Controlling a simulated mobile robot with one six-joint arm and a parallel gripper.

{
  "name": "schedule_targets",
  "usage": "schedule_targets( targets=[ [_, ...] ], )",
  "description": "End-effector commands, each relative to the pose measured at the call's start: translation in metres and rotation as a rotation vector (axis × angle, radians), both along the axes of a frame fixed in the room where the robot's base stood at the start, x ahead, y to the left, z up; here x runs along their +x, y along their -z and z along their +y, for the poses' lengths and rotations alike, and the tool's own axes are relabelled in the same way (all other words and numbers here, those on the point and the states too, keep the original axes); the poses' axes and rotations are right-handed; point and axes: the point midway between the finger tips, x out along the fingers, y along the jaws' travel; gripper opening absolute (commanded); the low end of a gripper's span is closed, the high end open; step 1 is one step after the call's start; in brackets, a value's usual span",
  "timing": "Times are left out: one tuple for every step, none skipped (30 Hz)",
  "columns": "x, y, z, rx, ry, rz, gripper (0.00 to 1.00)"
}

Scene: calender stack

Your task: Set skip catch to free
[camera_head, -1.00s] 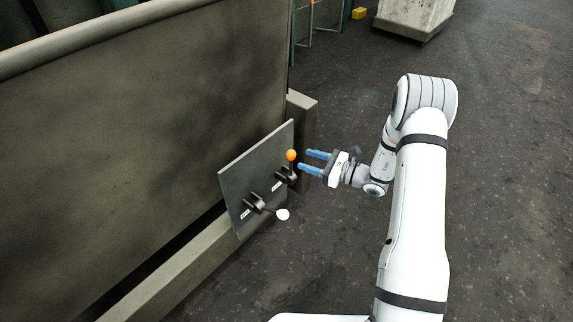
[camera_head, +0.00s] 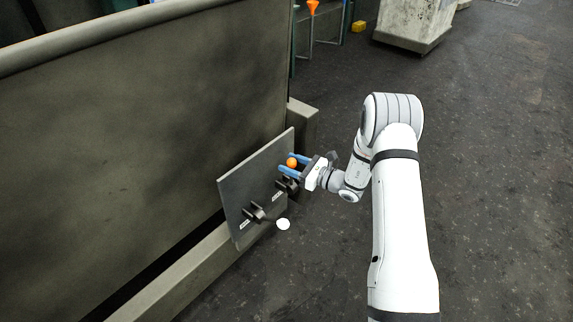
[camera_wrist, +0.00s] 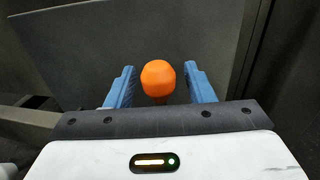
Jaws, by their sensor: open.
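A grey panel (camera_head: 243,188) on the side of the machine carries two catches with small white labels. The far catch has an orange ball knob (camera_head: 292,162) on a lever that stands up. The near catch has a white ball knob (camera_head: 283,224) on a lever lying out to the right. I cannot read the labels. My gripper (camera_head: 285,163) has its blue fingers open on either side of the orange knob. In the wrist view the orange knob (camera_wrist: 158,78) sits between the two fingertips (camera_wrist: 160,85), with a gap on each side.
The large dark machine housing (camera_head: 130,110) fills the left, with a grey ledge (camera_head: 190,272) below the panel. A pale block (camera_head: 415,22) stands at the far back. The dark floor at the right is clear.

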Motion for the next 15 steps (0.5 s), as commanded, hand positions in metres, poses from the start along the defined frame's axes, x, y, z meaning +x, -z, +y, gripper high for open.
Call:
schedule_targets(
  targets=[
    [0.0,-0.0001,-0.0002,0.0,0.0,0.0,0.48],
    [0.0,-0.0001,-0.0003,0.0,0.0,0.0,0.47],
    [-0.0001,-0.0001,-0.0004,0.0,0.0,0.0,0.43],
    [0.0,-0.0001,-0.0004,0.0,0.0,0.0,0.41],
    [0.0,0.0,-0.0005,0.0,0.0,0.0,0.39],
    [-0.0001,0.0,-0.0006,0.0,0.0,0.0,0.35],
    [-0.0001,0.0,-0.0006,0.0,0.0,0.0,0.33],
    [-0.0001,0.0,-0.0007,0.0,0.0,0.0,0.3],
    [0.0,0.0,-0.0008,0.0,0.0,0.0,0.27],
    [-0.0001,0.0,-0.0008,0.0,0.0,0.0,0.25],
    [0.0,0.0,-0.0009,0.0,0.001,0.0,0.22],
    [0.0,0.0,-0.001,0.0,0.001,0.0,0.19],
    [0.0001,0.0,-0.0011,0.0,0.001,0.0,0.16],
    [0.0002,0.0,-0.0012,0.0,0.001,0.0,0.14],
    [0.0002,0.0,-0.0013,0.0,0.002,0.0,0.11]
  ],
)
